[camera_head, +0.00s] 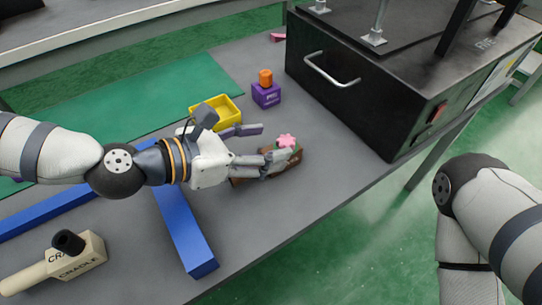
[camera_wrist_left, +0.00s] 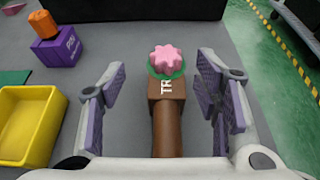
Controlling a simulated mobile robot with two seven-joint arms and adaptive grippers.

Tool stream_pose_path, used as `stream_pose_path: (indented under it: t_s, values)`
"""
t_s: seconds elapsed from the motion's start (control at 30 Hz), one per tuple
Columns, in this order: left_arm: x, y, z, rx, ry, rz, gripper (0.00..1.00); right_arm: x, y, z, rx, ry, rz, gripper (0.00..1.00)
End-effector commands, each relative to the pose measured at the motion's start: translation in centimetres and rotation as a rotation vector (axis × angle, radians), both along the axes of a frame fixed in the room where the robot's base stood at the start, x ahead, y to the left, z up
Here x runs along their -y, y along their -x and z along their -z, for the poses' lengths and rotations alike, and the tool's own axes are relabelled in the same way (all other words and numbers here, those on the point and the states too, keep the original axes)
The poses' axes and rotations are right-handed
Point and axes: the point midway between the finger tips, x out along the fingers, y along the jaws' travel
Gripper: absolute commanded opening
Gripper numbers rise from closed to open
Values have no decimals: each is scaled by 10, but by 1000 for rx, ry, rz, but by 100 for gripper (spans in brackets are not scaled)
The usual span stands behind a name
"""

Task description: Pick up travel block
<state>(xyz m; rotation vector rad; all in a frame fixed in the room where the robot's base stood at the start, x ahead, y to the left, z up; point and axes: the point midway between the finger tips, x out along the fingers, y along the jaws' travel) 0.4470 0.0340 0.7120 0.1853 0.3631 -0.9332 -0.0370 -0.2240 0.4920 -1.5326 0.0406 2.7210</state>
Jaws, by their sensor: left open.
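The travel block is a brown block (camera_wrist_left: 166,90) with white letters starting "TR", a brown cylindrical handle and a pink star-shaped knob (camera_wrist_left: 166,60) on a green disc. In the head view the pink knob (camera_head: 287,141) shows beyond the fingers, and part of the brown body (camera_head: 238,182) shows beside them. My left gripper (camera_head: 268,146) is open on the grey table, its fingers on either side of the block. In the left wrist view a gap shows between each finger and the block. My right arm shows at the right; its gripper is out of view.
A yellow tray (camera_head: 233,106) and a purple block (camera_head: 266,97) with an orange knob stand beyond my left gripper. A black box (camera_head: 345,95) with a metal handle is at the right. Blue bars (camera_head: 186,238) and a cream cradle block (camera_head: 90,252) lie nearer.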

Motion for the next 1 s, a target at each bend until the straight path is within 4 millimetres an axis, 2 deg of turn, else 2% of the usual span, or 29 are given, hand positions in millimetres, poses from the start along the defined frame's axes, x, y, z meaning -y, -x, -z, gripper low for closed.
stream_pose_path:
  t_s: [0.23, 0.53, 0.7, 0.8, 1.0]
  values:
    - [39, -18, 13, 0, -1, 3, 57, 0, 0, 0, 1, 0, 0, 41]
    - [45, -23, 16, 0, 0, 0, 57, 0, 0, 0, 1, 0, 0, 41]
    - [44, -23, 16, 0, 0, 0, 18, 0, 0, 0, 1, 0, 0, 41]
    - [44, -23, 16, 0, 0, 0, 0, 0, 0, 0, 1, 0, 0, 41]
    - [44, -23, 16, 1, 0, 0, 0, 0, 0, 0, 1, 0, 0, 41]
